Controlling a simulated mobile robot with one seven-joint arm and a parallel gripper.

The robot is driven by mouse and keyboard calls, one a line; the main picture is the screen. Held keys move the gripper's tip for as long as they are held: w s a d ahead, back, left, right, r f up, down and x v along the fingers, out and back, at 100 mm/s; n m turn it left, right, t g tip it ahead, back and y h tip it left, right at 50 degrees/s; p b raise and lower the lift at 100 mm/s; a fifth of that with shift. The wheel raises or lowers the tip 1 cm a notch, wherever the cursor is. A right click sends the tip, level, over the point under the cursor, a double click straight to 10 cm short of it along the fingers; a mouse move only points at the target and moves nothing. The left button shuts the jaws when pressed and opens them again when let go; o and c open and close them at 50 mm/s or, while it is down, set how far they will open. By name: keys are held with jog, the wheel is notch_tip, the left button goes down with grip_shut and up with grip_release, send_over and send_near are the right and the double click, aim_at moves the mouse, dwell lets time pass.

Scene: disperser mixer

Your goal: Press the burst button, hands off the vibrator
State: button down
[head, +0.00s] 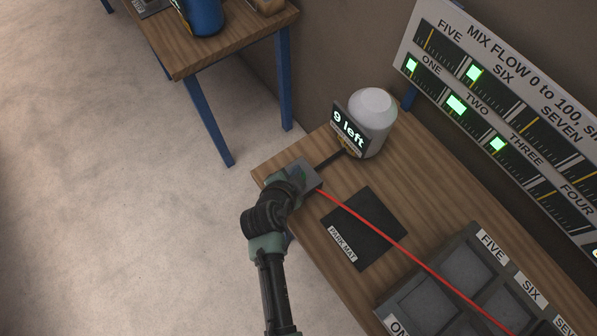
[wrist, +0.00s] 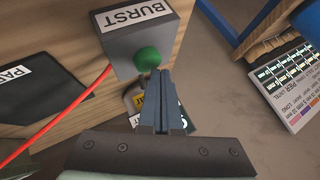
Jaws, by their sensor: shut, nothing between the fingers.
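The burst button is a green dome (wrist: 147,58) on a grey box (wrist: 135,32) labelled BURST. In the head view the grey box (head: 311,181) sits at the near left corner of the wooden table. My gripper (wrist: 161,76) is shut and empty, with its fingertips right beside the green button. I cannot tell whether they touch it. In the head view my gripper (head: 297,178) partly covers the box, and the button is hidden or hard to make out. I cannot pick out the vibrator for certain.
A white jar (head: 373,113) with a "9 left" display (head: 347,130) stands behind the box. A red cable (head: 390,238) crosses the dark park mat (head: 365,228) towards a grey compartment tray (head: 463,268). A mix flow board (head: 510,110) stands at the back. Floor is clear at left.

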jog(key=shift+f+b, duration=0.4)
jog(key=shift+f, duration=0.05)
dwell(0.3)
jog(key=shift+r, duration=0.1)
jog(key=shift+r+p, duration=0.75)
jog(key=shift+r, duration=0.15)
notch_tip(320, 180, up, 5)
jog(key=p, duration=0.4)
jog(key=shift+r, duration=0.1)
dwell(0.8)
